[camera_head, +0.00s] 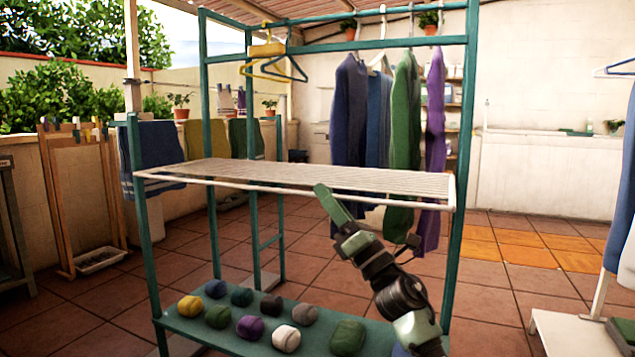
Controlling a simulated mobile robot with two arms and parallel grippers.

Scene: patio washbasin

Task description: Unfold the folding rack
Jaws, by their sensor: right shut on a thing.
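The white folding rack (250,189) lies flat and level, spread out between the posts of the green frame. Its slatted top and its front rail both show. My right gripper (325,195) is at the rack's front rail, right of its middle, and is shut on the rack. The gripper covers the part of the rail it holds, and its arm comes up from the lower right. My left gripper is out of view.
The green frame (137,225) stands around the rack. Its lower shelf (185,325) bears several coloured rolled bundles. Hangers (268,50) and hung garments (350,110) are on the top bar, the garments behind the rack. A white stand (570,330) is at the lower right.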

